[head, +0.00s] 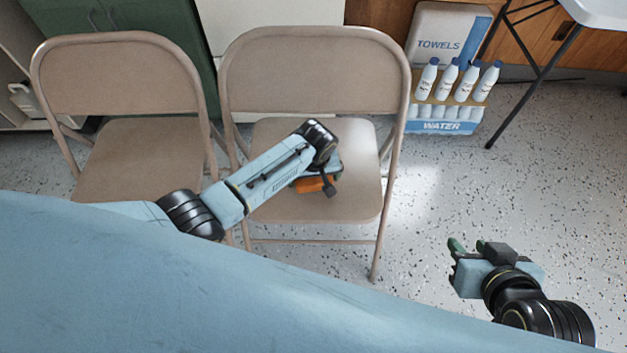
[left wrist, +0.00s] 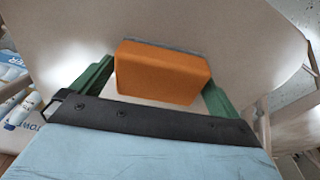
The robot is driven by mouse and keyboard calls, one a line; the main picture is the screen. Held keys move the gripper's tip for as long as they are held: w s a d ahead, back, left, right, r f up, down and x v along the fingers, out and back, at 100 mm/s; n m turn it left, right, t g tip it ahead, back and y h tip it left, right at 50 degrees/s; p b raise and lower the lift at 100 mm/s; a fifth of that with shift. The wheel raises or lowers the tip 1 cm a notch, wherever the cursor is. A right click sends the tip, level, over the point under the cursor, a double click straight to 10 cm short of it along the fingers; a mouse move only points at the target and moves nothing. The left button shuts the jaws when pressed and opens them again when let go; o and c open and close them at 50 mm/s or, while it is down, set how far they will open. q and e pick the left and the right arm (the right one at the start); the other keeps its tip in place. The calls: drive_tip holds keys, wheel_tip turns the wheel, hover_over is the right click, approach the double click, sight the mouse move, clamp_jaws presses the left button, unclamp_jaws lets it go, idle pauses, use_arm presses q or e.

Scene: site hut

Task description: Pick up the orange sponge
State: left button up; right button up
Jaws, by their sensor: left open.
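The orange sponge (head: 314,184) lies on the seat of the right-hand tan folding chair, partly covered by my left arm and gripper in the head view. In the left wrist view the sponge (left wrist: 162,73) is an orange block with a thin grey layer along its far side. My left gripper (left wrist: 157,88) is open, with one green finger on each side of the sponge. I cannot tell whether the fingers touch it. My right gripper (head: 468,246) is at lower right over the floor, its green fingertips apart and nothing seen between them.
The right-hand chair (head: 310,65) has its backrest behind the sponge; another folding chair (head: 122,75) stands to its left. A water bottle pack (head: 444,125) and a towels package (head: 440,25) stand at the back right. Speckled floor (head: 540,180) is clear at right.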

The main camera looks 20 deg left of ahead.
drive_tip(key=shift+w+r, duration=0.1)
use_arm(q)
drive_tip(key=c, duration=0.9)
drive_tip(key=shift+o, duration=0.2)
wheel_tip(320, 180, up, 4)
drive_tip(key=p, duration=0.2)
drive_tip(key=shift+f+p, duration=0.1)
drive_tip(key=shift+p, duration=0.2)
use_arm(e)
drive_tip(key=s+d+f+g+h, duration=0.25)
drive_tip(key=s+f+g, duration=0.2)
drive_tip(key=s, duration=0.25)
use_arm(q)
wheel_tip(320, 180, up, 5)
drive_tip(key=p, duration=0.2)
drive_tip(key=shift+p, duration=0.4)
drive_tip(key=shift+r, duration=0.55)
use_arm(e)
drive_tip(key=d+f+g, duration=0.1)
drive_tip(key=d+f, duration=0.2)
drive_tip(key=f, duration=0.5)
drive_tip(key=shift+w+d+f, duration=0.15)
drive_tip(key=shift+d+f, duration=0.1)
drive_tip(key=shift+f, duration=0.1)
